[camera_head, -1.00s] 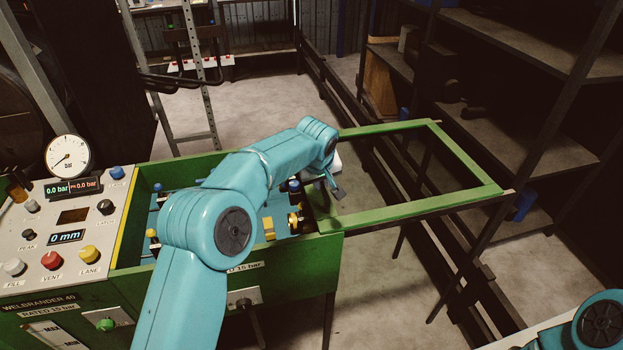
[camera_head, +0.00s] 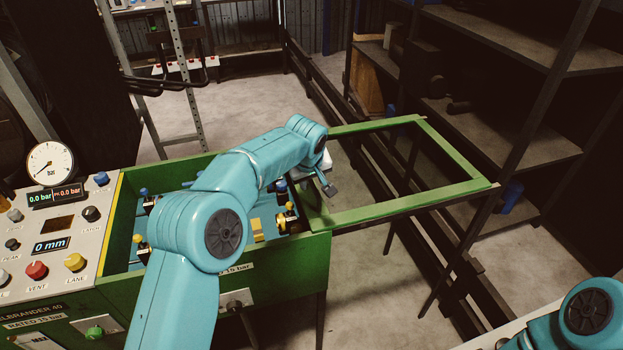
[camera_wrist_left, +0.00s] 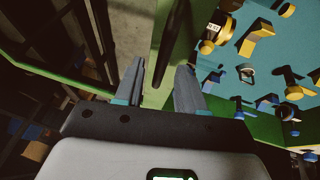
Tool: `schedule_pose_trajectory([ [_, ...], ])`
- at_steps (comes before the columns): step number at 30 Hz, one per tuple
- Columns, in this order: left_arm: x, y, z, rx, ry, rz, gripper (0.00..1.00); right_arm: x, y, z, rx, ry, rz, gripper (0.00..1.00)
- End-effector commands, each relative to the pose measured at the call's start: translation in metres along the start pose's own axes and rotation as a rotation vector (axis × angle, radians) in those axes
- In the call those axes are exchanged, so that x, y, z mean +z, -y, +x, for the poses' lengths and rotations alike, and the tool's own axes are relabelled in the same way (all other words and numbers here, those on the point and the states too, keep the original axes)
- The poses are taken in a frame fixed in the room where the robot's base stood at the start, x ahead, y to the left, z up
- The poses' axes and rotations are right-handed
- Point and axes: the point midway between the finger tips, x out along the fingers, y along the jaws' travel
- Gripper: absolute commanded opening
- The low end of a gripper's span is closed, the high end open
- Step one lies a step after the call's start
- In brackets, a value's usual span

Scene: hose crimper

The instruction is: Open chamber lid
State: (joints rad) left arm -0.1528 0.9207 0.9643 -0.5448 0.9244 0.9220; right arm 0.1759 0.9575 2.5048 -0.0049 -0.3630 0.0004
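The machine's green chamber (camera_head: 285,253) stands open at the top, and its blue inside with yellow and blue fittings shows past my left arm. A green open frame (camera_head: 408,202), which looks like the lid, extends to the right of the chamber. I cannot tell whether it holds a clear pane. My left gripper (camera_head: 328,187) is near the chamber's right end and the frame's left part, mostly behind my own arm. My right gripper is out of view.
A control panel (camera_head: 50,230) with a gauge (camera_head: 50,163) and knobs stands left of the chamber. Dark shelves (camera_head: 515,120) stand at the right. Floor shows behind the chamber. Part of my right arm shows at the lower right.

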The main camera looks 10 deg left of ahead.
Motion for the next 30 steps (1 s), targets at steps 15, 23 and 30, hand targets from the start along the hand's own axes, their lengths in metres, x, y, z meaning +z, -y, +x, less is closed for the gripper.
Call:
schedule_pose_trajectory([
  [15,0.000,-0.001,-0.118,0.005,-0.004,0.001,0.39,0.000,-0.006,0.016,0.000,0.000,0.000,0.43],
  [23,0.000,0.000,-0.156,0.003,-0.002,0.000,0.39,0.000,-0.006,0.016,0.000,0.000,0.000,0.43],
  [30,0.000,0.000,-0.161,0.001,-0.001,0.000,0.39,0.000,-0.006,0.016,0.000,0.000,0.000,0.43],
])
